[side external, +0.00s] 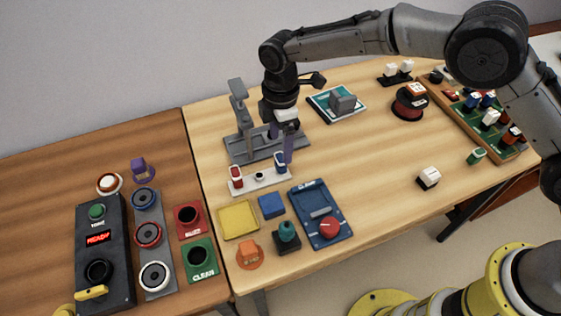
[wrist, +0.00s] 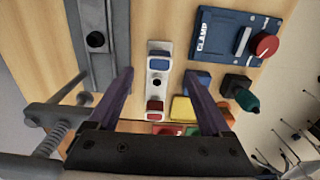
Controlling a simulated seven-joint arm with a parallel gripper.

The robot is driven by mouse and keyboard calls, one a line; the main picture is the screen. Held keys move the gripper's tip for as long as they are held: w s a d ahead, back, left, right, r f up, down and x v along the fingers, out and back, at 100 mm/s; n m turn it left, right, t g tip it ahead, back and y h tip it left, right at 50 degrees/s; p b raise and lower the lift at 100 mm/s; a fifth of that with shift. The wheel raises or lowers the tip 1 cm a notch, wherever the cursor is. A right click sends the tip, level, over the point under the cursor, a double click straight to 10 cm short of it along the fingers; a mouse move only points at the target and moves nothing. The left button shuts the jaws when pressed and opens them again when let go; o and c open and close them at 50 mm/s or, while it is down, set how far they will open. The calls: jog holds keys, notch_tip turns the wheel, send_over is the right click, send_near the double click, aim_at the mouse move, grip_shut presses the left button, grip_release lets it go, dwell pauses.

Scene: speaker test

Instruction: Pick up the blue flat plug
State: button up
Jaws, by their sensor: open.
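A white strip (side external: 262,178) on the wooden table holds a red plug (side external: 236,177) at its left end and a blue flat plug (side external: 280,162) at its right end, with a dark round hole between them. In the wrist view the blue flat plug (wrist: 160,63) is at the top of the strip and the red plug (wrist: 155,106) at the bottom. My gripper (side external: 283,148) is open and empty, its purple fingers just above the blue plug's end. In the wrist view my gripper (wrist: 160,76) straddles the strip, one finger on each side.
A grey metal stand (side external: 240,120) with a post is close behind the strip. A blue CLAMP panel (side external: 308,195) with a red knob, a blue square block (side external: 271,205) and a yellow tray (side external: 238,207) are in front.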

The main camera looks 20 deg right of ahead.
aim_at(281, 158)
jog(key=shift+f, duration=3.45)
grip_shut()
jog(key=shift+r, duration=0.1)
